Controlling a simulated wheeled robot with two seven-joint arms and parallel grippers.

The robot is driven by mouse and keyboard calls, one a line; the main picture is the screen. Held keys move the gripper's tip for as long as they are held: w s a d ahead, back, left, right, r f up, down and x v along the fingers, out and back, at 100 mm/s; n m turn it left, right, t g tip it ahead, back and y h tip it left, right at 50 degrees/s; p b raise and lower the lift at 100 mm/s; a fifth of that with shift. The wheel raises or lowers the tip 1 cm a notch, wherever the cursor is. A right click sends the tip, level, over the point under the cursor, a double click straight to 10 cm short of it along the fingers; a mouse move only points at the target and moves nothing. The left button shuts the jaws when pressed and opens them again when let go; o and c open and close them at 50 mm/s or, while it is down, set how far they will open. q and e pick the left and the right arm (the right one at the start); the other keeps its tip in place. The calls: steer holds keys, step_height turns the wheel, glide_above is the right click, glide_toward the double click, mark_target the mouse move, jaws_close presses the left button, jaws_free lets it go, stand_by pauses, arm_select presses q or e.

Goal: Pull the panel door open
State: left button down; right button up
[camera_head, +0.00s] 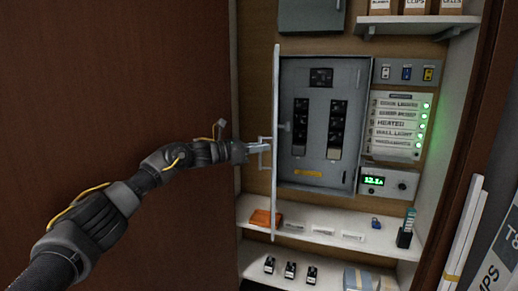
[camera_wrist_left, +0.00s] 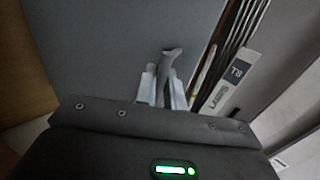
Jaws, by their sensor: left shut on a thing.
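The panel door (camera_head: 276,90) stands swung out from the grey breaker panel (camera_head: 320,165) and shows almost edge-on in the head view. Its handle (camera_head: 262,157) is on the left side of the door. My left gripper (camera_head: 261,147) comes in from the left and is shut on the handle. In the left wrist view, the fingers (camera_wrist_left: 165,88) close around the pale handle (camera_wrist_left: 172,56), with the grey door face (camera_wrist_left: 115,45) behind it. The panel's two black breaker columns are exposed. My right gripper is in neither view.
A shelf (camera_head: 330,222) below the panel holds an orange item (camera_head: 265,218) close to the door's lower end. A labelled board (camera_head: 398,125) with green lights and a meter (camera_head: 385,182) are right of the panel. A brown cabinet door (camera_head: 110,80) fills the left.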

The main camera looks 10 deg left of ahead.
arm_select(q)
steer(key=c, duration=1.6)
jaws_free()
